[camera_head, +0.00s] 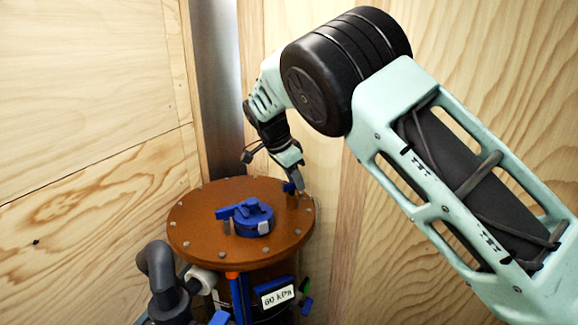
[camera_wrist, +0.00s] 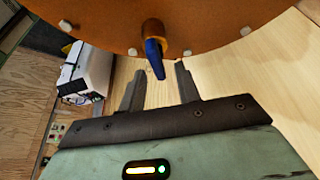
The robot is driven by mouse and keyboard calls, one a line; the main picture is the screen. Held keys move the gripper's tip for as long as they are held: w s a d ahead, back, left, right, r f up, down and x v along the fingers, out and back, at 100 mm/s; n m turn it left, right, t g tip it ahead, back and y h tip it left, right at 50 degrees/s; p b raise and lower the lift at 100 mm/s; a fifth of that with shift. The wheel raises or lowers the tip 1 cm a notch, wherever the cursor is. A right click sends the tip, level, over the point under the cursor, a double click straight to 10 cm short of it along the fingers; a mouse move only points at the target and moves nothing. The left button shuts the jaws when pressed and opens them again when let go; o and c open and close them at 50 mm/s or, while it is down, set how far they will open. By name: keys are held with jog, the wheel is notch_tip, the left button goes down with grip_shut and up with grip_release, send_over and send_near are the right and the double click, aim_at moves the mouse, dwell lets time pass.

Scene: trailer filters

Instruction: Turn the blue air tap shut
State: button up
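The blue air tap is a small blue lever (camera_wrist: 154,58) on a brass-coloured stem (camera_wrist: 152,32) at the edge of a brown round lid. In the head view the blue lever (camera_head: 289,187) shows at the lid's far right edge, partly hidden by my gripper (camera_head: 297,182). In the wrist view my gripper (camera_wrist: 160,68) is open, with a finger on each side of the lever's lower end. The lever's tip lies near the gap between the fingertips; I cannot tell whether either finger touches it.
The brown bolted lid (camera_head: 190,220) tops a drum and carries a larger blue fitting (camera_head: 246,215). A gauge (camera_head: 277,296) reads 60 kPa. A dark pipe (camera_head: 158,268) stands at front left. Wooden walls (camera_head: 90,90) are close behind. A white box (camera_wrist: 90,72) is left in the wrist view.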

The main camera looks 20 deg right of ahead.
jog(key=b+v, duration=0.3)
jog(key=v, duration=1.4)
jog(key=shift+r, duration=0.1)
